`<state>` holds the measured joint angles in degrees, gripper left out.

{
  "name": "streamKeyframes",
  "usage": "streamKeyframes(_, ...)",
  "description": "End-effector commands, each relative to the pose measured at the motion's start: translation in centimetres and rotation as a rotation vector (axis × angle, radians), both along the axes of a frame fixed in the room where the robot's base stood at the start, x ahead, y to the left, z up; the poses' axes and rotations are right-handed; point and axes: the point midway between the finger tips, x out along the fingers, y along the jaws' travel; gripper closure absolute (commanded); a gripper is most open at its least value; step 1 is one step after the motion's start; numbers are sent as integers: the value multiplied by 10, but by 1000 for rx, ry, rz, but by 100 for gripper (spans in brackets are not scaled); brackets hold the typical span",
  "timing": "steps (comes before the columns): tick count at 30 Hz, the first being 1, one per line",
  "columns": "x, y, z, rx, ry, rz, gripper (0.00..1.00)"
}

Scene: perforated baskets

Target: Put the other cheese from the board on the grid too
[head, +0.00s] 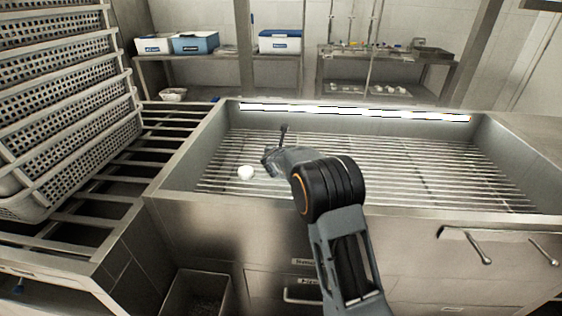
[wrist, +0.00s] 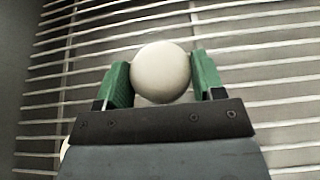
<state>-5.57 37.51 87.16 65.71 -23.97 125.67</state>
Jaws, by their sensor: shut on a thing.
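A round white cheese (wrist: 161,73) sits between the green fingers of my gripper (wrist: 162,80) in the wrist view. The gripper is shut on it, with the metal grid behind. In the head view my gripper (head: 272,155) is over the left part of the grid (head: 370,165), and its held cheese is hidden there. Another white cheese (head: 245,172) shows on the grid at the left, just left of the gripper. A pale edge at the lower left of the wrist view may be this cheese. I cannot make out the board.
The grid lies inside a steel basin with raised walls (head: 185,160). Stacked perforated baskets (head: 65,100) stand at the left beside a slatted rack (head: 120,185). The right half of the grid is clear. Shelves with boxes (head: 195,43) stand at the back.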

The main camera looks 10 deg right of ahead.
Motion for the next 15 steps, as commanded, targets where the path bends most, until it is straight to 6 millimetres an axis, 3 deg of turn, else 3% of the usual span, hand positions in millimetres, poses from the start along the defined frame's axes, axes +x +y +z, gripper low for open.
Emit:
streamKeyframes(8,8,-3,-10,0,0,0,62)
streamKeyframes(15,10,-3,-41,-1,2,1,62)
